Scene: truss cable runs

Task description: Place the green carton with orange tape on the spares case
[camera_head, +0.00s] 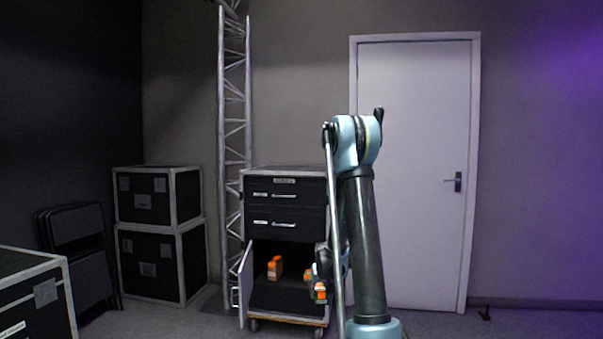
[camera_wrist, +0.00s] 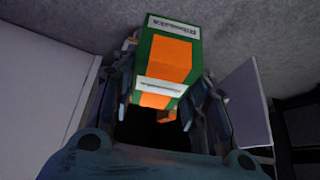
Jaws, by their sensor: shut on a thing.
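A green carton with orange tape (camera_head: 320,292) is held by my gripper (camera_head: 319,279), just in front of the right side of the open lower bay of the drawer cabinet. In the wrist view the carton (camera_wrist: 168,60) has a wide orange band and white label strips, and the fingers of my gripper (camera_wrist: 163,95) close on it from both sides. The carton appears clear of the floor. I cannot tell which case is the spares case, as the case labels are too small to read.
The wheeled drawer cabinet (camera_head: 285,211) has its lower door (camera_head: 246,284) swung open at left; orange-marked cartons (camera_head: 275,267) stand inside. Another case (camera_head: 35,292) is front left. A truss (camera_head: 234,110) stands behind.

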